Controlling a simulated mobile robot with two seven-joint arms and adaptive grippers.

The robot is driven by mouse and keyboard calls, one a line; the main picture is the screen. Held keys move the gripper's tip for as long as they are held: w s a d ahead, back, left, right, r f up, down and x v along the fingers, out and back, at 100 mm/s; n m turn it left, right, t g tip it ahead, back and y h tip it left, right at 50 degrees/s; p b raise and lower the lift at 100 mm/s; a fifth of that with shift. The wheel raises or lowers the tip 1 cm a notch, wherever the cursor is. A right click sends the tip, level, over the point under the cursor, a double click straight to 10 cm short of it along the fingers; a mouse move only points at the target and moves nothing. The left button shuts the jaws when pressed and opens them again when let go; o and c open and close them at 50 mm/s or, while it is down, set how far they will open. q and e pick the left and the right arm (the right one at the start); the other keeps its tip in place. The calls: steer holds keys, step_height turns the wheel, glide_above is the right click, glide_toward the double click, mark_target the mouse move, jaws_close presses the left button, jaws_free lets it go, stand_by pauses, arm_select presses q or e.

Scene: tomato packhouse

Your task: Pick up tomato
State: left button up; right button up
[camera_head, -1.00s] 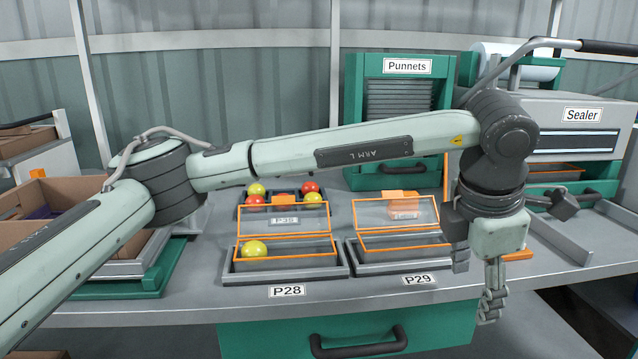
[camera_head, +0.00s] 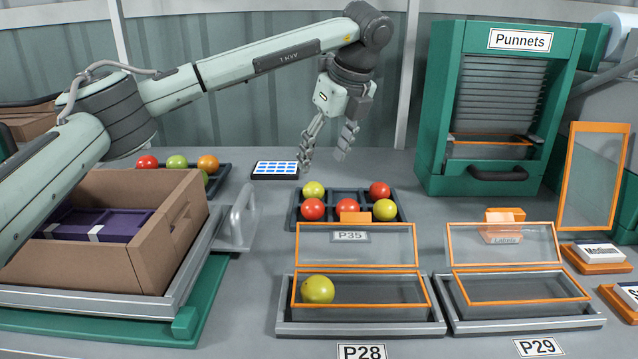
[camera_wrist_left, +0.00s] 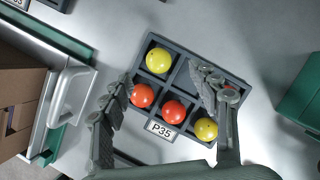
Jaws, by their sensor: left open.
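My left gripper (camera_head: 329,150) is open and empty above the back of the bench, just behind the P35 tray (camera_head: 298,212). In the left wrist view the open fingers (camera_wrist_left: 165,100) spread over the P35 tray (camera_wrist_left: 181,61). That tray holds a yellow-green tomato (camera_head: 314,190) back left, a red one (camera_head: 380,190) back right, red ones front left (camera_head: 313,209) and front middle (camera_head: 347,207), and a yellow-green one (camera_head: 385,209) front right. In the wrist view a finger partly hides the back-right red tomato. Another yellow-green tomato (camera_head: 318,290) lies in the P28 punnet (camera_head: 380,303). My right gripper is not in view.
A second tray of tomatoes (camera_head: 223,172) sits behind the cardboard box (camera_head: 160,250). A tablet (camera_head: 275,170) lies near the gripper. The empty P29 punnet (camera_head: 520,300) stands right of P28. The green Punnets dispenser (camera_head: 440,110) stands back right.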

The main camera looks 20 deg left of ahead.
mark_target(314, 184)
arm_select(q)
steer(key=shift+x, duration=0.85)
steer(key=x, duration=0.3)
steer(key=p+x, duration=0.1)
steer(key=x, duration=0.1)
steer(key=shift+s+f, duration=0.2)
steer(key=shift+s, duration=0.05)
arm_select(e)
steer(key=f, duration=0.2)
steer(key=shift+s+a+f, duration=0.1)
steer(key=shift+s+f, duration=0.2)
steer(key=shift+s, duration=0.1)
arm_select(q)
steer(key=c, duration=0.9)
